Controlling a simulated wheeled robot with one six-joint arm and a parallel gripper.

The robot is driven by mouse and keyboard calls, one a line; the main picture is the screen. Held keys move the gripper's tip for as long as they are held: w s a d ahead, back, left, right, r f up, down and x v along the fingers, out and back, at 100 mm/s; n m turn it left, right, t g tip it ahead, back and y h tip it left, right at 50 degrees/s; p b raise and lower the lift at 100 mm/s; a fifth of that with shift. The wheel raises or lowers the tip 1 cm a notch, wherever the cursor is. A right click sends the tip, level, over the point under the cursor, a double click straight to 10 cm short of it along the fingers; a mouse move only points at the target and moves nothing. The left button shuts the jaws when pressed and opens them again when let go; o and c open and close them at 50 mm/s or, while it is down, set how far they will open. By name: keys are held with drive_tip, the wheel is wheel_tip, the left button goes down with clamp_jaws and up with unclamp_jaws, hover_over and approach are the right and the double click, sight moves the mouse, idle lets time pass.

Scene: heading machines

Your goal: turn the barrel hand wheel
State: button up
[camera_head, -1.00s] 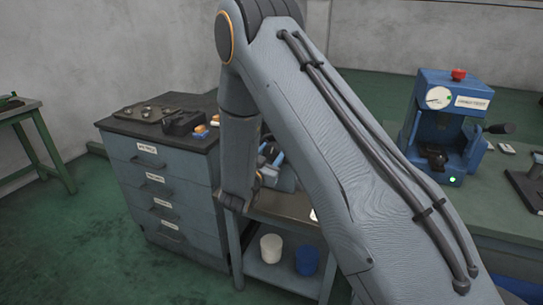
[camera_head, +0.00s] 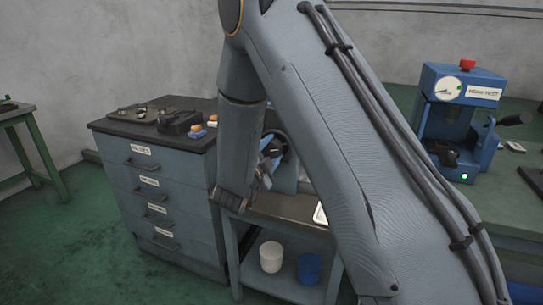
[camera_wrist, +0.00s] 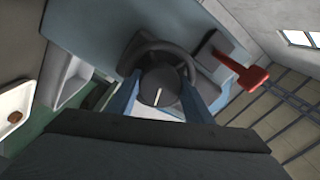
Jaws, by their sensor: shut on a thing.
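The dark barrel hand wheel (camera_wrist: 152,47) fills the middle of the wrist view, with its round black hub (camera_wrist: 160,86) facing me and a white line on the hub. My gripper (camera_wrist: 158,98) has one blue finger on each side of the hub and is shut on the wheel; the exact contact is hard to see. In the head view, the wheel (camera_head: 279,149) shows as a small dark round shape beside my gripper (camera_head: 268,154). My arm hides much of the machine there.
A red lever (camera_wrist: 242,74) sticks out right of the wheel. A white tray (camera_wrist: 14,108) is at the left. The drawer cabinet (camera_head: 165,190) stands left of my arm. White (camera_head: 270,257) and blue (camera_head: 309,268) tubs sit on a low shelf. A blue press (camera_head: 455,120) is at right.

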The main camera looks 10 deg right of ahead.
drive_tip(key=shift+m+b, duration=0.85)
drive_tip(key=shift+m, duration=0.35)
drive_tip(key=o, duration=1)
drive_tip(key=shift+o, duration=0.2)
drive_tip(key=b+v, duration=0.1)
drive_tip(key=v, duration=0.7)
drive_tip(key=shift+w, duration=0.1)
